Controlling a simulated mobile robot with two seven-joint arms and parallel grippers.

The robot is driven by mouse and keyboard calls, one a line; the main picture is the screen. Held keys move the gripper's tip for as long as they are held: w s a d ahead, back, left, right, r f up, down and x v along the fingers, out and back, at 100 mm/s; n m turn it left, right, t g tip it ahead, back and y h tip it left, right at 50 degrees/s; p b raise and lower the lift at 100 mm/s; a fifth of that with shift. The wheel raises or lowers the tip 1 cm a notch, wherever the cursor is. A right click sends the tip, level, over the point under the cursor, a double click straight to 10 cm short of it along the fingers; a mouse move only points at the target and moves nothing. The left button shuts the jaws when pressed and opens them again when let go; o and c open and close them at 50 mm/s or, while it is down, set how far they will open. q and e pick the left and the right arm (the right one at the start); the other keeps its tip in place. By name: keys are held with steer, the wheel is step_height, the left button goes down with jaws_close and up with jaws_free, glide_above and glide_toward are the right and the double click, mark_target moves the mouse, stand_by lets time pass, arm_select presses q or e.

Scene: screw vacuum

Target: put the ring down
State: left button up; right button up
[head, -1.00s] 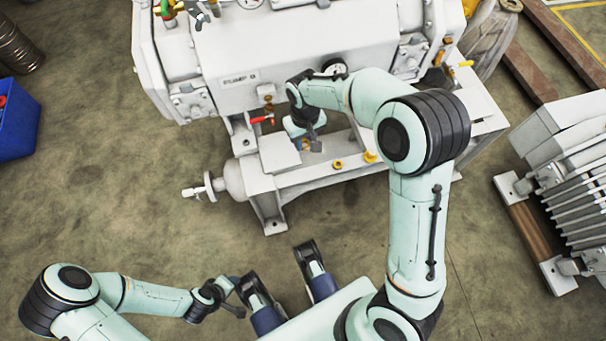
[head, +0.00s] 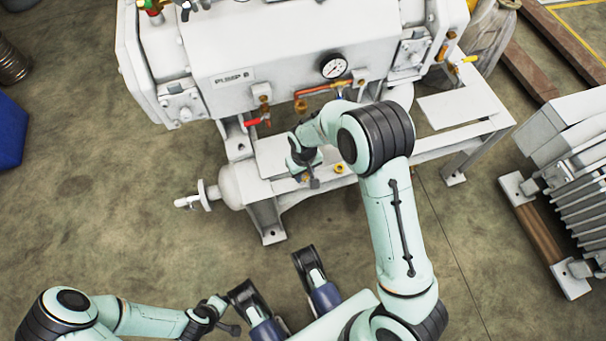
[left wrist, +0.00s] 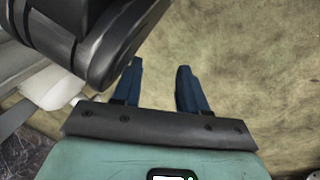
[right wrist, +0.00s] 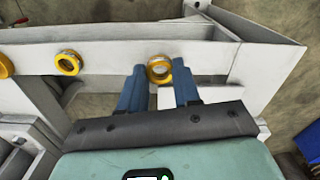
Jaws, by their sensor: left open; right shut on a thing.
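My right gripper (right wrist: 157,68) is shut on a yellow ring (right wrist: 158,80), which sits between its two blue fingertips. The ring is over the pale front beam (right wrist: 110,55) of the pump frame; I cannot tell whether it touches. A second yellow ring (right wrist: 68,62) lies on the beam to the left, and part of another yellow piece (right wrist: 5,67) shows at the left edge. In the head view my right gripper (head: 308,180) is low at the pump's front, beside a yellow ring (head: 339,168) on the beam. My left gripper (left wrist: 158,72) is open and empty above the floor.
The pump housing (head: 270,50) stands behind the beam, with a pressure gauge (head: 333,66) and a red-handled valve (head: 257,121). A pale cylinder with a handle (head: 230,184) is left of the gripper. A finned grey unit (head: 570,170) stands at the right. Floor in front is partly clear.

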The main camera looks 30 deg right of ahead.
arm_select(q)
steer(key=shift+s+f, duration=0.45)
steer(key=shift+s, duration=0.1)
arm_select(e)
steer(key=shift+f, duration=0.85)
steer(key=shift+f, duration=0.1)
steer(key=shift+f, duration=0.1)
steer(key=o, duration=1)
arm_select(q)
steer(key=shift+s+a+f+g, duration=0.1)
steer(key=shift+s+g, duration=0.05)
steer(key=shift+g, duration=0.15)
